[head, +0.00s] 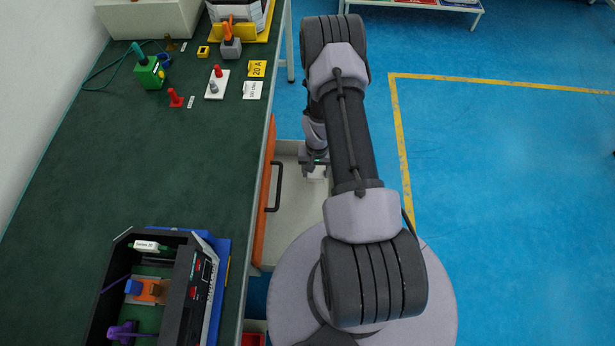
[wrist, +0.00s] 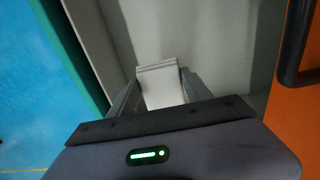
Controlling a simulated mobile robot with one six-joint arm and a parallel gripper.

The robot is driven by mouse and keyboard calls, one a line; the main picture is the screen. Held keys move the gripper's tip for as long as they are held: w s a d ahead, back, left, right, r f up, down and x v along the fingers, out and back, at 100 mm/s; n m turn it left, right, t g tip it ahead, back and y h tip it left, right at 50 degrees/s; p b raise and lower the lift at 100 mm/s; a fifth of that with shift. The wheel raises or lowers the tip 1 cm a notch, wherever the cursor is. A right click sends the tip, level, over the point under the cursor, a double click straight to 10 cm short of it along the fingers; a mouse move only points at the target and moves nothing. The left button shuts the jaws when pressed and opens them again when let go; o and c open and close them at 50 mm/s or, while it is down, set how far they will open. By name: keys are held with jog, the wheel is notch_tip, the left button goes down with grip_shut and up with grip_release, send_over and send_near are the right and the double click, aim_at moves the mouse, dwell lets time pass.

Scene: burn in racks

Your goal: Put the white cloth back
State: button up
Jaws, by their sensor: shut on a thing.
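The white cloth (wrist: 160,86) shows in the wrist view as a folded white stack between the fingers of my gripper (wrist: 158,92). My gripper is shut on it. In the head view my gripper (head: 316,164) reaches down beside the bench, over an open pale drawer (head: 300,222) with an orange front. A small part of the white cloth (head: 317,174) shows under the gripper there. The drawer's pale inside (wrist: 222,40) surrounds the cloth in the wrist view. I cannot tell whether the cloth touches the drawer floor.
The drawer's orange front (wrist: 300,110) with a black handle (head: 276,187) stands close beside my gripper. The green bench top (head: 140,190) holds a black open box (head: 180,300) and several small coloured parts. Blue floor (head: 500,200) is clear at the right.

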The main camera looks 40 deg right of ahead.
aim_at(316, 189)
jog(key=f+b, duration=0.1)
jog(key=f, duration=0.2)
jog(key=f+b, duration=0.1)
jog(key=f, duration=0.2)
jog(key=f+b, duration=0.1)
jog(key=f, duration=0.2)
jog(key=shift+s, duration=0.3)
jog(key=o, duration=1.6)
